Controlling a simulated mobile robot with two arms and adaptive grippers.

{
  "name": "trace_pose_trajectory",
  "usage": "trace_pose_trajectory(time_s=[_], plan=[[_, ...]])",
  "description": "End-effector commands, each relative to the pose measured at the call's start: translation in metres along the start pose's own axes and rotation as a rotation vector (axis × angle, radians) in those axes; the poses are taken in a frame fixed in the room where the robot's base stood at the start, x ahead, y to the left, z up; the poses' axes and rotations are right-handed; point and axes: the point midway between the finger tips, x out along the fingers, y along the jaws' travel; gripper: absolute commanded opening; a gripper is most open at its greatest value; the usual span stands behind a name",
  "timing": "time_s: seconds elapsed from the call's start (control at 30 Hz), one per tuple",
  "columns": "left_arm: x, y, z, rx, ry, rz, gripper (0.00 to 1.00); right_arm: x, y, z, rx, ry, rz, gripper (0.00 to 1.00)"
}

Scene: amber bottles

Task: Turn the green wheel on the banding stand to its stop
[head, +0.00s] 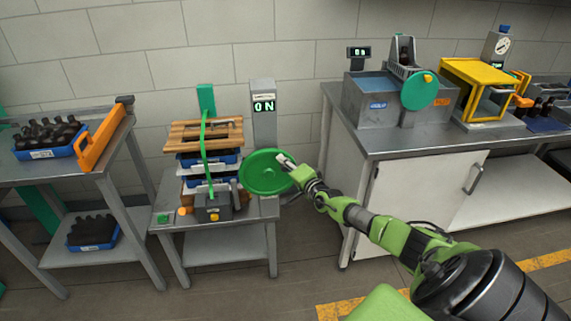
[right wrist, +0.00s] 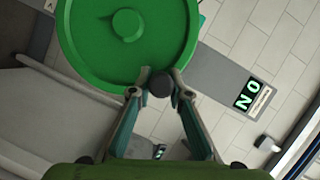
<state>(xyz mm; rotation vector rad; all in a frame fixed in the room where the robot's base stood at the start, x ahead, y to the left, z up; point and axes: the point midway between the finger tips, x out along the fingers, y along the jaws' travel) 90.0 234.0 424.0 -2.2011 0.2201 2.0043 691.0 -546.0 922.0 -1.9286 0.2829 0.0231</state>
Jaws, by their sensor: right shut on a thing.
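The green wheel (head: 265,172) is on the right side of the banding stand (head: 214,208), facing me in the head view. My right gripper (head: 287,162) is at the wheel's right rim. In the right wrist view the wheel (right wrist: 128,38) fills the top. There my gripper's two fingers (right wrist: 160,85) are shut on a dark round knob (right wrist: 160,83) at the wheel's edge. A green strap (head: 204,150) runs vertically around the stacked boards and blue crates on the stand. A display (head: 264,106) behind the stand reads "ON". My left gripper is not in view.
A steel bench (head: 400,138) at right holds a machine with another green wheel (head: 420,91) and a yellow frame (head: 482,90). A table at left holds a blue crate of dark bottles (head: 50,138) and an orange bar (head: 101,137). Floor between the stand and bench is open.

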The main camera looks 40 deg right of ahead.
Motion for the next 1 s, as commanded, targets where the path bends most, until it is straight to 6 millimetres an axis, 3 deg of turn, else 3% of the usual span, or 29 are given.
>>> trace_pose_trajectory(time_s=[0.13,0.17,0.2,0.23,0.67,1.0], plan=[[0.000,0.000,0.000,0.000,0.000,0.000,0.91,0.001,-0.003,0.002,0.004,-0.002,-0.005,0.00],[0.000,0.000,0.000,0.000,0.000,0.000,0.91,0.001,-0.003,0.002,0.004,-0.002,-0.005,0.20],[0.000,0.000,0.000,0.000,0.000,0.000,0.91,0.001,-0.003,0.002,0.004,-0.002,-0.005,0.30],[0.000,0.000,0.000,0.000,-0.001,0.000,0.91,0.001,-0.003,0.002,0.004,-0.003,-0.004,0.34],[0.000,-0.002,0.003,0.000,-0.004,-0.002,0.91,-0.003,0.001,0.003,0.003,-0.004,0.002,0.34],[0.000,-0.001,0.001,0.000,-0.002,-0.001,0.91,-0.032,0.002,0.003,0.005,-0.004,0.002,0.34]])
